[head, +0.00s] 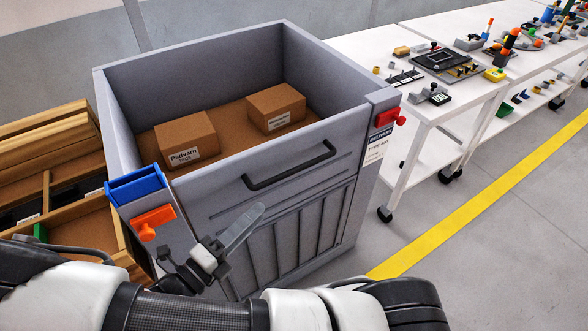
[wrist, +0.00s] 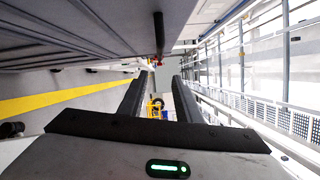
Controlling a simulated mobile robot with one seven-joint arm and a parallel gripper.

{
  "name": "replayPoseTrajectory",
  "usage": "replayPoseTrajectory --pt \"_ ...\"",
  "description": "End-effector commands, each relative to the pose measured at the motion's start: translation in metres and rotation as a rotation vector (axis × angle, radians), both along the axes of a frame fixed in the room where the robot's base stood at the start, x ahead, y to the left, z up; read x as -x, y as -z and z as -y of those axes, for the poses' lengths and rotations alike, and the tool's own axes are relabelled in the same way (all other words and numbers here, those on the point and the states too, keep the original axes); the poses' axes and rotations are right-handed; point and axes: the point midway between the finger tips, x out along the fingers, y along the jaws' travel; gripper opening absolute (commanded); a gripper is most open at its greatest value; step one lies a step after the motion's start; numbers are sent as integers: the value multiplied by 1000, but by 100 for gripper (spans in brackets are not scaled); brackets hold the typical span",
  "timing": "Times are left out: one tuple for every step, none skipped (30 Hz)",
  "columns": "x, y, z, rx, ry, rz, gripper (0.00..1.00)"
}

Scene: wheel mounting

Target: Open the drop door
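A grey bin holds the drop door (head: 230,205) in its front wall, upright and closed flush with the sides. A black bar handle (head: 290,168) runs along the door's upper part. An orange latch (head: 152,221) sits on the left front post, and a red latch (head: 388,116) on the right post. My gripper (head: 208,250) is in front of the bin's lower left front, below and right of the orange latch. In the wrist view two dark fingers (wrist: 157,88) stand apart with nothing held between them. A ribbed grey surface (wrist: 80,38) lies beside them.
Two cardboard boxes (head: 186,140) lie inside the bin. A blue tray (head: 134,185) tops the left post. Wooden crates (head: 50,150) stand close on the left. A white wheeled table (head: 385,50) with parts stands right. Floor by the yellow line (head: 470,208) is clear.

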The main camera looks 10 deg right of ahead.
Motion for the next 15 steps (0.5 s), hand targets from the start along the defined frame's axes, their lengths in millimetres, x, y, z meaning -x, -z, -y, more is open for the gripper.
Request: replayPoseTrajectory --pt "-1 4 -4 35 -25 -8 31" --pt "-1 5 -5 49 -34 -12 31" --pt "-2 5 -5 59 -41 -16 31" --pt "-3 5 -4 63 -42 -17 31" --pt "-5 5 -3 63 -43 -18 31" --pt "-7 4 0 64 -42 -17 31" --pt "-10 4 4 63 -41 -17 31" --pt "-12 3 7 63 -41 -16 31" --pt "-17 3 12 62 -40 -16 31" --pt "-20 2 17 63 -38 -15 31" --pt "-24 2 22 62 -38 -16 31" --pt "-30 2 28 62 -38 -16 31" --pt "-34 1 34 62 -37 -16 31" --pt "-38 1 39 63 -37 -16 31" --pt "-44 0 46 62 -37 -16 31"
